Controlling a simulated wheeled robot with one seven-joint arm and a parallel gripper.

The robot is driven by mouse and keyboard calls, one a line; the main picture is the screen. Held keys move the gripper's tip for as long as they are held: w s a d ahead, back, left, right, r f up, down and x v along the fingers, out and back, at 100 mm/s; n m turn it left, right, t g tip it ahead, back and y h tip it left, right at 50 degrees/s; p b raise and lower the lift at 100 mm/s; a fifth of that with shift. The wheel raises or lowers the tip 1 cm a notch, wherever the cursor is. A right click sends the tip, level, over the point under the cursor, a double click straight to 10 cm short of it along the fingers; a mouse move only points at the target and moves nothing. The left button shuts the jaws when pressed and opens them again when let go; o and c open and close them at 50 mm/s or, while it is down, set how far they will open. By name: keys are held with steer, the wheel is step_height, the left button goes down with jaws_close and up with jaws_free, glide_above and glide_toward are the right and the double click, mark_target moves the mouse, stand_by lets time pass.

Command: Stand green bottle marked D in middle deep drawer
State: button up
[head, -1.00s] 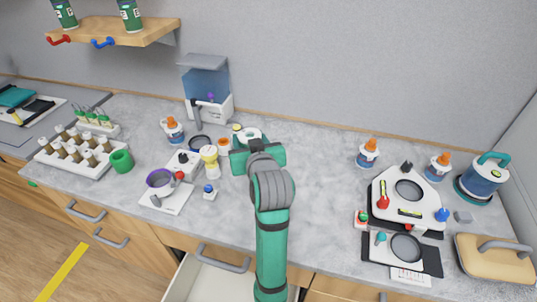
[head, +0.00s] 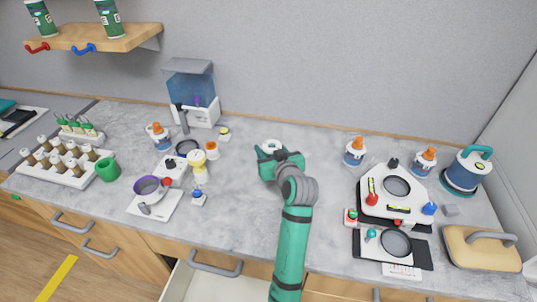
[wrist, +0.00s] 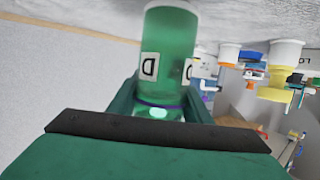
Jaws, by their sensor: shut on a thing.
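The green bottle (wrist: 166,45) has white labels marked D in the wrist view. My gripper (wrist: 163,98) is shut on it, with a finger on each side. In the head view, the bottle's white top (head: 270,145) shows just beyond my gripper (head: 274,156), above the middle of the counter. The bottle looks roughly upright; whether it clears the counter I cannot tell. An open drawer (head: 205,288) with a white inside and a grey handle sits below the counter's front edge, left of my arm. Only part of its inside is in view.
A yellow-topped bottle (head: 198,165) and small lab items stand left of my gripper. A balance-like device (head: 395,195) and orange-capped bottles stand to the right. Two more green bottles stand on the wall shelf (head: 95,38). The counter around my gripper is clear.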

steer(key=shift+a+f, duration=0.1)
steer(key=shift+f, duration=1)
steer(key=shift+f, duration=0.15)
steer(key=o, duration=1.3)
steer(key=shift+s, duration=0.1)
steer(key=shift+o, duration=0.2)
